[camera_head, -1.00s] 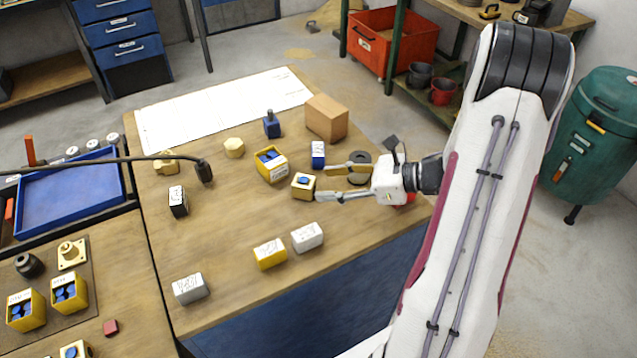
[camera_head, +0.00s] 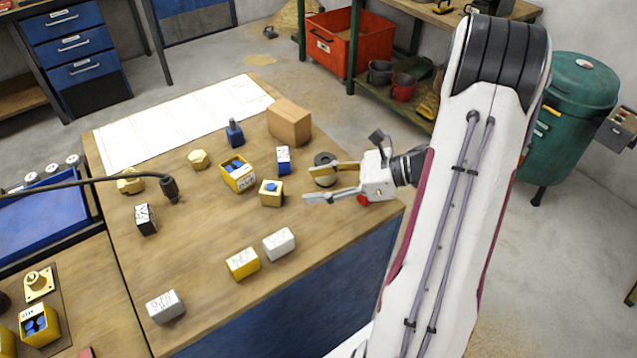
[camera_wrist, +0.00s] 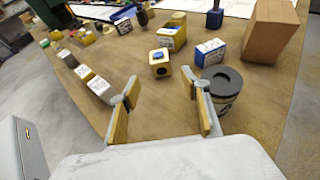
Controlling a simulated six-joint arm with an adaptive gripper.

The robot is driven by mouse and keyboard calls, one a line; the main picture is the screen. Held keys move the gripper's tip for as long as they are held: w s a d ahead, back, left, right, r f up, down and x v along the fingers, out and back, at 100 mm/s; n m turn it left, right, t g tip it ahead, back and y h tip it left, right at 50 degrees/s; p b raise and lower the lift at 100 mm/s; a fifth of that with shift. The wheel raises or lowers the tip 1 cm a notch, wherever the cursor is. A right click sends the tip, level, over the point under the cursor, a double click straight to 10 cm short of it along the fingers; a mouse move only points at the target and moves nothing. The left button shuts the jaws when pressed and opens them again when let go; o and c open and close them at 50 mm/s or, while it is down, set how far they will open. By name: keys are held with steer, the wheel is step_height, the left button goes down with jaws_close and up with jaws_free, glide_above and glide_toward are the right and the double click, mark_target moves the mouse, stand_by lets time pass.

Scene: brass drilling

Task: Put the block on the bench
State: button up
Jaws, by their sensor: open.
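A small brass block (camera_head: 270,192) with a blue top stands upright on the wooden bench (camera_head: 200,255). In the wrist view the block (camera_wrist: 160,63) shows a dark round hole in its front face, ahead of the fingertips. My gripper (camera_head: 309,184) is open and empty, just to the right of the block with a clear gap. In the wrist view my gripper (camera_wrist: 160,78) has its two fingers spread, with bare wood between them.
A dark ring-topped can (camera_head: 325,168) stands close by my far finger. A blue-and-white box (camera_head: 283,160), a yellow bin (camera_head: 238,175) and a cardboard box (camera_head: 289,122) are behind the block. White (camera_head: 279,244) and yellow (camera_head: 243,263) boxes stand nearer the front edge.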

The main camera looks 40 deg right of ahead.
steer(key=shift+o, duration=0.4)
steer(key=shift+r, duration=2.75)
glide_toward(282, 189)
steer(key=shift+a, duration=0.45)
steer(key=shift+a, duration=0.1)
steer(key=shift+x, duration=3.35)
steer(key=shift+w, duration=0.1)
steer(key=shift+x, duration=2.55)
